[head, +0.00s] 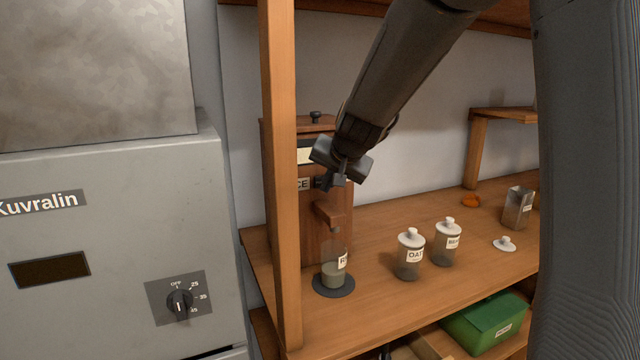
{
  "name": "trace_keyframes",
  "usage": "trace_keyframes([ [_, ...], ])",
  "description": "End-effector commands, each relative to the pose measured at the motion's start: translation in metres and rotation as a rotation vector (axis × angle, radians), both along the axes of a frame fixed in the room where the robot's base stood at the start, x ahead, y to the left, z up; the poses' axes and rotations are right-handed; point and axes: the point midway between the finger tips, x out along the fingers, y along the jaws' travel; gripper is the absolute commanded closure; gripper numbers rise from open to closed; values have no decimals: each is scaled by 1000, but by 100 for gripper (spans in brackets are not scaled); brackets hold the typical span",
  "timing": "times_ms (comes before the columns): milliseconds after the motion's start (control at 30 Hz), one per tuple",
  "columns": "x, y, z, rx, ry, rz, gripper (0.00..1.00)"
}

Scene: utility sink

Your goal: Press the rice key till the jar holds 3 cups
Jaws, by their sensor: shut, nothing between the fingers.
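The wooden rice dispenser (283,220) stands on the shelf, partly hidden behind a wooden post. My gripper (331,184) is shut and empty, right at the dispenser's front near the label. I cannot tell whether it touches the key. The clear jar (333,272) stands upright on a dark round base below the spout (330,213). It holds some greyish contents in its lower part. Its label is partly visible; the exact cup level cannot be read.
Two lidded jars (410,255) (447,243) stand right of the dispenser. The wooden post (280,180) stands in front of the dispenser. A green box (485,322) sits below.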

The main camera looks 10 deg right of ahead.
Motion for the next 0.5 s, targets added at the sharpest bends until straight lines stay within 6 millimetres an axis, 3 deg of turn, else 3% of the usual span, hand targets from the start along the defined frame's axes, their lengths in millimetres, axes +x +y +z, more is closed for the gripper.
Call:
trace_keyframes([
  [500,9,2,0,0,0,0,100],
])
